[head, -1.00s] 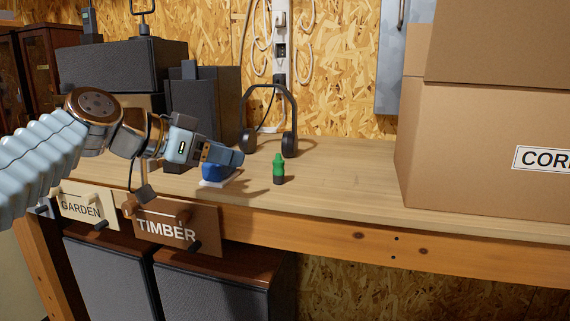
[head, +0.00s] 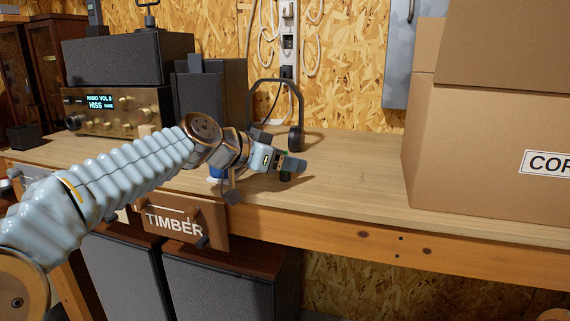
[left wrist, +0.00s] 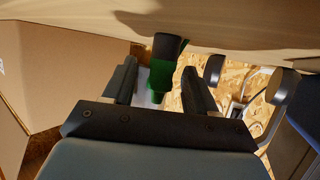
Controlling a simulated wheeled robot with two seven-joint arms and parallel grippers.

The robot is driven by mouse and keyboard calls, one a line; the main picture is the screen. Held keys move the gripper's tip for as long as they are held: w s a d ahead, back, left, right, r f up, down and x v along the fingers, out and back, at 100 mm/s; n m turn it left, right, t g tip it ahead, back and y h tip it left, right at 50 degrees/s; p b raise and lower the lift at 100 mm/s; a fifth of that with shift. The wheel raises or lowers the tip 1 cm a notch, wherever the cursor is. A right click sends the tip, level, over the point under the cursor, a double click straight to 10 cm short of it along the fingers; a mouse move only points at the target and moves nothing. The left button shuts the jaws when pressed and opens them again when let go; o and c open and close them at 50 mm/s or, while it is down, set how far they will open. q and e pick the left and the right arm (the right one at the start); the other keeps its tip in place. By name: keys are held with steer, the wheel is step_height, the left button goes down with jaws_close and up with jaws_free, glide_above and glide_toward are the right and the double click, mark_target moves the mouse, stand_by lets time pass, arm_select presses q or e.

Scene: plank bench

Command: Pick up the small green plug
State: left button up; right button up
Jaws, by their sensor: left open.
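The small green plug (left wrist: 162,74) has a green body and a dark end (left wrist: 167,45) that stands on the bench. In the left wrist view, which shows the scene upside down, it is between the two dark fingers of my left gripper (left wrist: 159,68). The fingers are open, with a gap visible beside the plug. In the head view my left gripper (head: 291,163) covers most of the plug, and only its dark base (head: 285,177) and a little green show. My right gripper is not in view.
Headphones (head: 297,138) stand just behind the gripper. A blue object (head: 215,173) sits left of it, mostly hidden by my arm. Large cardboard boxes (head: 470,150) stand on the right. The bench (head: 350,180) between plug and boxes is clear.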

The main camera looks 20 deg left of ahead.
arm_select(q)
steer(key=c, duration=1.1)
steer(key=shift+o, duration=0.2)
